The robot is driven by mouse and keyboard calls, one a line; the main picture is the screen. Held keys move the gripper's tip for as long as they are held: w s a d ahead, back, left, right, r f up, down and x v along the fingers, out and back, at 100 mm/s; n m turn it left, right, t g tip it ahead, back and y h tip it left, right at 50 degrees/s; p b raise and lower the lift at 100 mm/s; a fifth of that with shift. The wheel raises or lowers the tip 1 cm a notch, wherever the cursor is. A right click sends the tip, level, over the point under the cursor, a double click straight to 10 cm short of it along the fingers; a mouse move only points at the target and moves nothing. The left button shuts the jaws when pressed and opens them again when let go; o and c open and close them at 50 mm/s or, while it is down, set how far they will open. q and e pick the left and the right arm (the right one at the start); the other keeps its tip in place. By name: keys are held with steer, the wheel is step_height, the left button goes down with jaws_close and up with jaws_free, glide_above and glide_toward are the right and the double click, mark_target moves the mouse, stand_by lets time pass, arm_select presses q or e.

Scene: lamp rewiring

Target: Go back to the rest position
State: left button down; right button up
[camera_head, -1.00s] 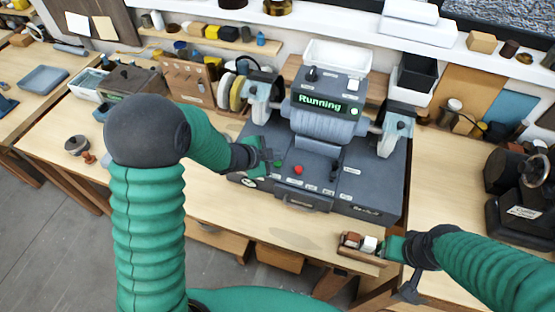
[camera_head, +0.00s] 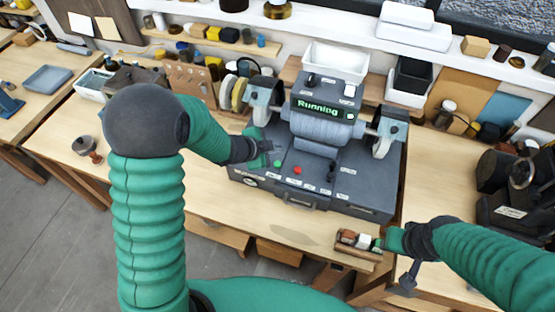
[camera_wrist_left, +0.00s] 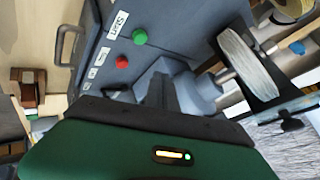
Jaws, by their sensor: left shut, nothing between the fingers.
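My left gripper (camera_head: 268,156) is shut and empty. It is over the left part of the grey machine's base (camera_head: 345,190), close to the green button (camera_head: 278,164); whether it touches the machine is unclear. The red button (camera_head: 297,170) is to its right. In the left wrist view the dark fingers (camera_wrist_left: 165,92) point toward the panel, with the green button (camera_wrist_left: 140,37) and red button (camera_wrist_left: 121,62) clear of them. The machine's display (camera_head: 323,108) reads "Running". My right gripper (camera_head: 388,241) is at the table's front edge, beside a small wooden tray; its fingers are not clear.
The small wooden tray (camera_head: 350,249) holds red and white pieces. A dark vise-like machine (camera_head: 510,180) stands at the right. A wooden tool rack (camera_head: 187,83) and a shelf stand behind. The bench left of the grey machine is mostly clear.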

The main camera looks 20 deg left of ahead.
arm_select(q)
steer(key=shift+f, duration=0.1)
stand_by(0.5)
steer(key=s+a+n+y+b, duration=0.1)
steer(key=s+a+f+n+y+b, duration=0.1)
steer(key=n, duration=0.1)
steer(key=s+a+n+y+b, duration=0.1)
steer(key=s+a+n+b, duration=0.1)
steer(key=shift+s+f+g, duration=0.1)
steer(key=shift+f+g, duration=0.2)
steer(key=shift+f, duration=0.1)
steer(key=s+f+n+g+b, duration=0.1)
steer(key=s+n, duration=0.3)
steer(key=s, duration=0.4)
steer(key=s+d+f+n+g+y+b, duration=0.1)
steer(key=s+n+g, duration=0.3)
steer(key=s, duration=0.5)
steer(key=shift+d+f+n+b, duration=0.15)
steer(key=shift+f+n+b, duration=0.35)
steer(key=shift+n+b, duration=0.15)
steer(key=shift+s, duration=0.15)
